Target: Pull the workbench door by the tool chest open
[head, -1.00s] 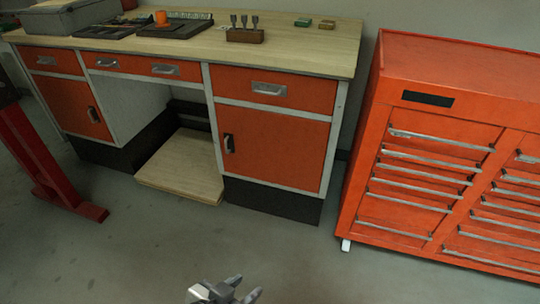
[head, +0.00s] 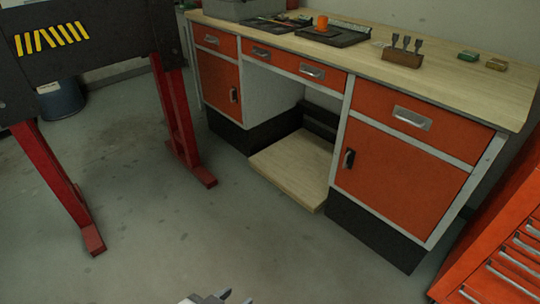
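The workbench door (head: 398,182) by the tool chest is an orange panel in the right cabinet of the workbench, below a drawer. It is shut. Its dark upright handle (head: 348,160) sits near its left edge. The orange tool chest (head: 508,250) with silver drawer pulls shows in part at the lower right. My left gripper (head: 237,297) peeks in at the bottom edge, well short of the door and over the floor. Its two fingers look apart with nothing seen between them, though most of it is cut off. My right gripper is out of view.
The wooden bench top (head: 440,85) carries a tool block (head: 402,58), trays and small boxes. A low wooden board (head: 290,168) juts out from the knee space. A red-legged stand (head: 178,125) is at left. The floor (head: 240,235) before the bench is clear.

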